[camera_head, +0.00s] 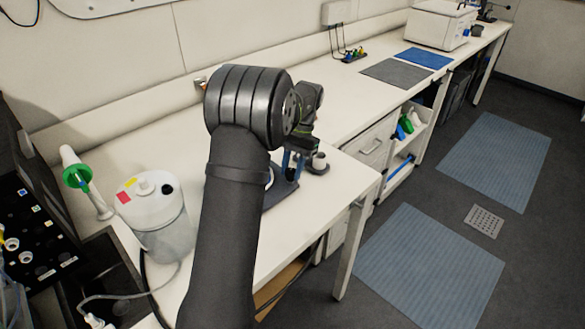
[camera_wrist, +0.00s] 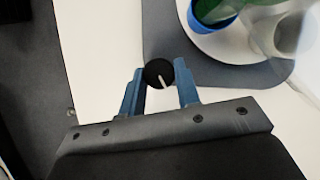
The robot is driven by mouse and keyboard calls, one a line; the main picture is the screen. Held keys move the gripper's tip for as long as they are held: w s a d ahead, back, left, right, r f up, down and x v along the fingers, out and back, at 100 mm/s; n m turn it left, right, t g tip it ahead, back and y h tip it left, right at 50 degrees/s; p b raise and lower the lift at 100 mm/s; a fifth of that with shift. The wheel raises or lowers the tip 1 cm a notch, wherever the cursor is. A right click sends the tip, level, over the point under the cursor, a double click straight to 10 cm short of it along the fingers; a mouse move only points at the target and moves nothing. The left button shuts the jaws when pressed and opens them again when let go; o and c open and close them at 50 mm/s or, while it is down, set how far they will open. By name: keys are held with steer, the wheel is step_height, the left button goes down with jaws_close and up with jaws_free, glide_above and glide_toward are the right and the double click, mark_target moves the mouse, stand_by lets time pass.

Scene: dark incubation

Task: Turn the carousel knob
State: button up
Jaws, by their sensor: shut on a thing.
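The carousel knob (camera_wrist: 158,73) is small, black and round, with a white pointer line, at the edge of a dark grey base plate (camera_wrist: 172,38). My gripper (camera_wrist: 159,82) has its two blue fingers on either side of the knob, shut on it. The white carousel disc (camera_wrist: 222,45) lies on the plate at the upper right of the wrist view, with a blue cup (camera_wrist: 214,21) holding something green on it. In the head view my arm hides most of the carousel; part of the dark base plate (camera_head: 281,190) shows beside it.
A white-lidded jug (camera_head: 160,225) and a white cone-shaped item with a green collar (camera_head: 77,176) stand left of my arm.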

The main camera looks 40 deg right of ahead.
steer(key=shift+n, duration=0.6)
steer(key=shift+g, duration=0.3)
steer(key=o, duration=1)
steer(key=v, duration=1.2)
